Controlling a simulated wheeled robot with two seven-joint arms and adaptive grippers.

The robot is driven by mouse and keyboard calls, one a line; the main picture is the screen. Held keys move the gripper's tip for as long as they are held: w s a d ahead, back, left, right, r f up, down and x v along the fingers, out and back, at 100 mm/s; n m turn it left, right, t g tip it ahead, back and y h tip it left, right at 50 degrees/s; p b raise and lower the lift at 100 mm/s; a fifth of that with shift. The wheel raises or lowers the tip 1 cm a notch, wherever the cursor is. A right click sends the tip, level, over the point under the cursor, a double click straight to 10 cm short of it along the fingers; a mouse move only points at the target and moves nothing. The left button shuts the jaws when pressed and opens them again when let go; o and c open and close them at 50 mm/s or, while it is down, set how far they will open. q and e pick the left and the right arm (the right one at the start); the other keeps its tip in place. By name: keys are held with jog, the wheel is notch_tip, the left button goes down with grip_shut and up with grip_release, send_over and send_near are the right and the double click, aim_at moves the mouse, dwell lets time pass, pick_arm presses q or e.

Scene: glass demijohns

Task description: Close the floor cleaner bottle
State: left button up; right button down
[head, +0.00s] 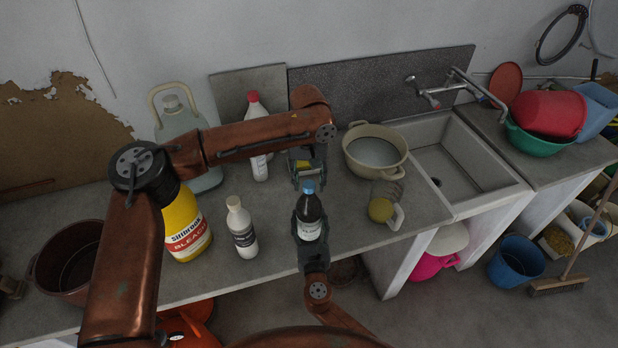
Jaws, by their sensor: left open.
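A dark bottle with a blue cap (308,186) and a pale label (309,230) stands upright near the counter's front edge; I take it as the floor cleaner bottle, but the label is too small to read. The blue cap sits at the top of its neck; I cannot tell how tight it is. My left gripper (310,181) points down just above and around the cap, with its jaws open. My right gripper (312,240) comes from the front, its fingers on both sides of the bottle's body and apparently closed on it. The bottle's lower part is hidden.
A white bottle (241,229) and a yellow bleach bottle (186,232) stand to the left. Behind are a red-capped bottle (260,165) and a demijohn (177,118). A beige pot (399,142) and a mug (383,210) stand right, before the sink (460,165).

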pick_arm(q)
jog(key=shift+c, duration=0.7)
grip_shut()
jog(key=m, duration=0.6)
jog(key=shift+f+m, duration=0.1)
jog(key=shift+m, duration=0.2)
jog(key=m, duration=0.5)
jog(key=shift+o, duration=0.9)
grip_release()
jog(key=shift+r, duration=0.2)
jog(key=shift+r, duration=2.15)
jog(key=shift+c, duration=0.2)
